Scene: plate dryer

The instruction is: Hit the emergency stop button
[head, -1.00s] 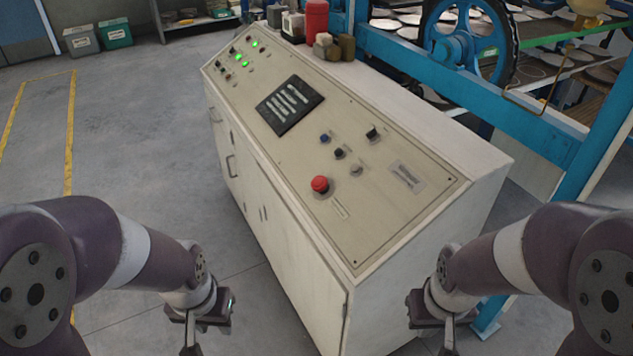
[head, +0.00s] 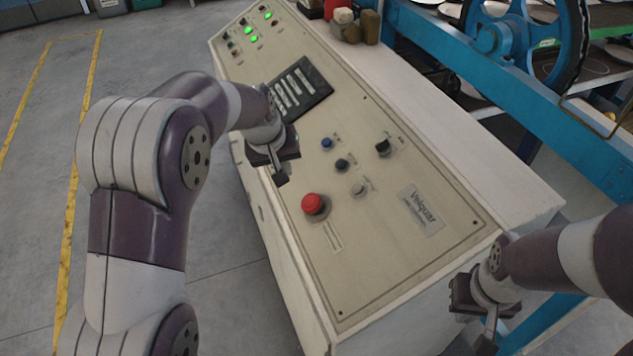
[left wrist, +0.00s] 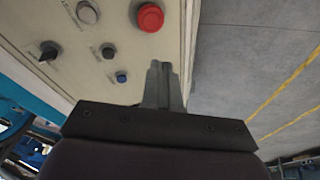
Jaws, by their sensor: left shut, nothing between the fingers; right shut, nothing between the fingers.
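The red emergency stop button (head: 315,205) sits on the sloped top of the beige control panel (head: 390,262), near its front edge. It also shows in the left wrist view (left wrist: 151,17), beyond the fingertips. My left gripper (head: 281,179) is shut and empty, above the panel's front edge, up and to the left of the button and apart from it. Its closed fingers (left wrist: 162,72) show in the left wrist view. My right gripper (head: 488,340) is shut and empty, low beside the panel's right end.
A blue button (head: 327,143), black knobs (head: 382,147) and a grey button (head: 358,190) are near the red button. A dark display (head: 301,88) lies behind my left gripper. Blue machinery (head: 500,70) stands behind the cabinet. Open floor (head: 50,200) lies left.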

